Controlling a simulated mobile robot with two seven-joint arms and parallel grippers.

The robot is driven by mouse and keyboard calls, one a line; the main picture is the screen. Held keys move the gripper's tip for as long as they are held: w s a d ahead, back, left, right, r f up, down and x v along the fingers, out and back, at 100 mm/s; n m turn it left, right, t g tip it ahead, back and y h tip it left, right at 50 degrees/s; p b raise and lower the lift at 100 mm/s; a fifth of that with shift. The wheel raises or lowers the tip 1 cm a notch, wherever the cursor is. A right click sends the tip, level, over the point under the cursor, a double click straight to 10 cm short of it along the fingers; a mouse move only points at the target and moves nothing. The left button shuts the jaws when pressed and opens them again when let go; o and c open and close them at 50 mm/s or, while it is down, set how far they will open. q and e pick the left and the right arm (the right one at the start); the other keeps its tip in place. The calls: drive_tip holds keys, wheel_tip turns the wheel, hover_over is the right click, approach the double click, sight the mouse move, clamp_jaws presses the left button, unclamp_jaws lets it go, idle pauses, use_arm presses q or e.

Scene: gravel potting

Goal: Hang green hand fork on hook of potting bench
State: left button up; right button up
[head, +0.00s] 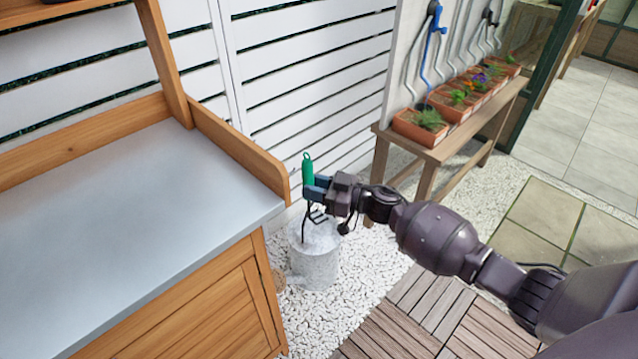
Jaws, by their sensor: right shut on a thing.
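A hand fork (308,171) with a green handle and dark tines is held upright, handle up and tines down. My right gripper (316,188) is shut on it near the lower end of the handle, just beyond the right side of the potting bench. The potting bench (130,205), with a grey top and wooden frame, fills the left of the head view. I do not see a hook on its visible parts. My left gripper is not in view.
A slatted white fence (300,85) is behind. A wooden stand (452,140) with planters (421,128) is at the right. The bench top is clear.

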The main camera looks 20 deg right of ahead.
drive_tip(key=shift+s+a+f, duration=0.1)
drive_tip(key=shift+s+a, duration=0.15)
drive_tip(key=shift+a, duration=0.45)
drive_tip(key=shift+s+a, duration=0.25)
drive_tip(key=shift+a, duration=0.4)
drive_tip(key=shift+s+a+f, duration=0.15)
drive_tip(key=shift+s+a, duration=0.05)
drive_tip(key=shift+a, duration=0.4)
clamp_jaws()
drive_tip(key=shift+s+a+f, duration=0.2)
drive_tip(key=shift+a+f, duration=0.1)
drive_tip(key=shift+a, duration=0.35)
drive_tip(key=o, duration=1)
unclamp_jaws()
drive_tip(key=shift+o, duration=0.2)
drive_tip(key=shift+f, duration=0.1)
